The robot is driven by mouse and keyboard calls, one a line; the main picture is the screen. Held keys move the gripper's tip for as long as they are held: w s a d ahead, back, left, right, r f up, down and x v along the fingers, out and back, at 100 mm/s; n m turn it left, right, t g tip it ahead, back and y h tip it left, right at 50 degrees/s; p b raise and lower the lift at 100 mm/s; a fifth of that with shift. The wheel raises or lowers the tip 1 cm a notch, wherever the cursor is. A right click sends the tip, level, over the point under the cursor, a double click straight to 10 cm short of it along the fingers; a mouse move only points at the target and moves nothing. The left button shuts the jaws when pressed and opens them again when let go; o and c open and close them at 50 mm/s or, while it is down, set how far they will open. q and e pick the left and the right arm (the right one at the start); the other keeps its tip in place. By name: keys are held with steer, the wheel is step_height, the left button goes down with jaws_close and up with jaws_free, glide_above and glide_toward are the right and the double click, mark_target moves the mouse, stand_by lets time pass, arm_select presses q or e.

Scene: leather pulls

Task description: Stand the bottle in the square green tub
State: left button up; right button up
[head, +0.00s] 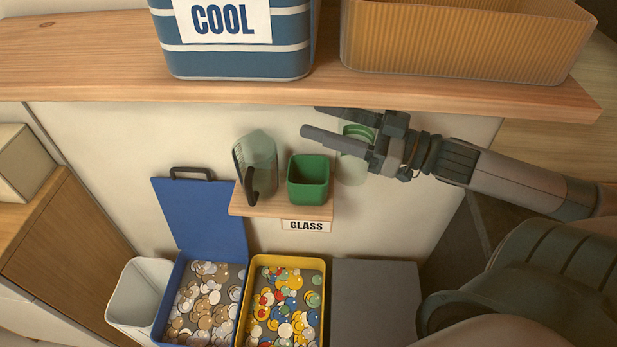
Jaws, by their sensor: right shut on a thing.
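The square green tub (308,192) stands upright on a small wooden shelf marked GLASS, and its open top faces up. My right gripper (313,121) reaches in from the right, above and to the right of the tub. It is shut on a pale green, see-through bottle (352,170). The bottle hangs roughly upright between the fingers, to the right of the tub and apart from it in the picture. The fingers hide part of the bottle. My left gripper is out of view.
A clear jug (260,165) with a dark handle stands left of the tub on the small shelf (270,208). A wide wooden shelf (110,60) above carries a blue COOL box (240,60) and a ribbed tan bin (460,45). Below are a blue-lidded bin (200,215) and a yellow bin (258,290).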

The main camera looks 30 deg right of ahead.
arm_select(q)
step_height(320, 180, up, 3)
steer(key=p, duration=0.3)
arm_select(e)
steer(key=w+a+f, duration=0.3)
steer(key=w+f, duration=0.3)
steer(key=w, duration=0.5)
steer(key=shift+w+f, duration=0.25)
steer(key=shift+f, duration=0.05)
steer(key=shift+d, duration=0.1)
